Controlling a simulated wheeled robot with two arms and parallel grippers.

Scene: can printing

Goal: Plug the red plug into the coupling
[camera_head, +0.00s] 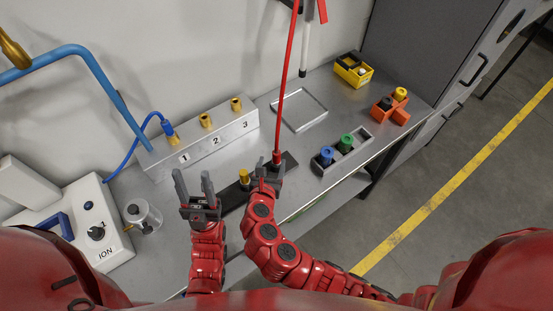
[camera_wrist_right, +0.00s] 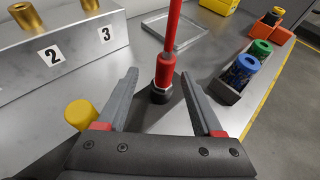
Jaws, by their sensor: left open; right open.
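The red plug (camera_head: 277,158) is on the end of a red hose that hangs from above. My right gripper (camera_head: 268,172) is open, with one finger on each side of the plug and visible gaps. Brass couplings (camera_head: 206,121) sit on a metal block numbered 1, 2 and 3; a blue hose meets the one at 1. My left gripper (camera_head: 193,176) is open and empty, left of the strip.
A yellow-topped piece (camera_head: 243,176) stands on the strip beside my right gripper. A grey holder (camera_head: 366,133) with blue and green pieces, an orange block (camera_head: 402,117), a yellow box (camera_head: 353,72) and an empty tray (camera_head: 322,116) lie to the right. A white device (camera_head: 120,250) is at the left.

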